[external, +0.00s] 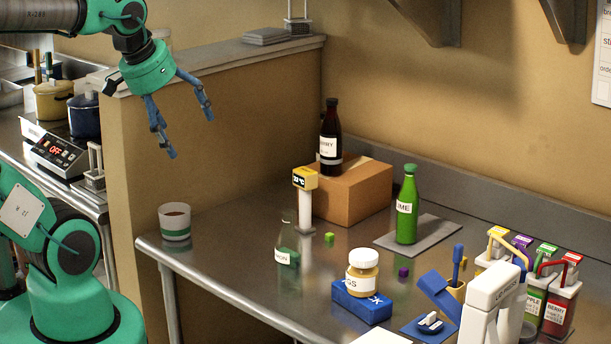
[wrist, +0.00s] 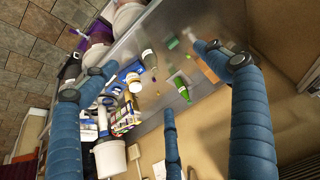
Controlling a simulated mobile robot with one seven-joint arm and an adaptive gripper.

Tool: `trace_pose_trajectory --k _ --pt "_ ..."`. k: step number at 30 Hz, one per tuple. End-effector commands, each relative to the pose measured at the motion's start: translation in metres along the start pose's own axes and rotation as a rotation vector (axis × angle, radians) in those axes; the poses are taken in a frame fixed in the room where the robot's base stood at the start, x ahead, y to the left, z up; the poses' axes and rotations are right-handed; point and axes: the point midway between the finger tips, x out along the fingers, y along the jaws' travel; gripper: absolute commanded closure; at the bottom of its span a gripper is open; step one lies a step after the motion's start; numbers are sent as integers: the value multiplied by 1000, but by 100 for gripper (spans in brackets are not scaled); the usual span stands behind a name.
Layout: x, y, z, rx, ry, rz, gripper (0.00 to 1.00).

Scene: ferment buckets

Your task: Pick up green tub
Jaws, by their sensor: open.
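The green tub (external: 534,301) stands at the right end of the steel table in the external view. A white device in front hides part of the cluster. In the wrist view my open fingers (wrist: 155,62) frame the table from above; I cannot pick out the green tub surely there.
A green bottle (external: 407,212), a dark bottle (external: 330,145) on a cardboard box (external: 350,198), a clear bottle (external: 287,245) and a jar (external: 362,275) on a blue box (external: 361,302) stand on the table. The white device (external: 490,308) stands close before the tubs. A cup (external: 174,222) stands near the left edge.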

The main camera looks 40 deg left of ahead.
Motion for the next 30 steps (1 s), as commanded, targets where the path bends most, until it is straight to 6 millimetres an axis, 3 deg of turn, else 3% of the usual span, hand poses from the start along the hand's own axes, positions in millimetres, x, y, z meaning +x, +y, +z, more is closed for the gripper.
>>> trace_pose_trajectory --k 7,14,21,30 --pt "16 -21 -33 -46 -54 -26 14" --pt "43 -54 -69 -107 -121 -54 14" --pt "80 -96 -101 -171 -189 -78 14" --pt "135 -158 -124 -256 -274 -100 14"
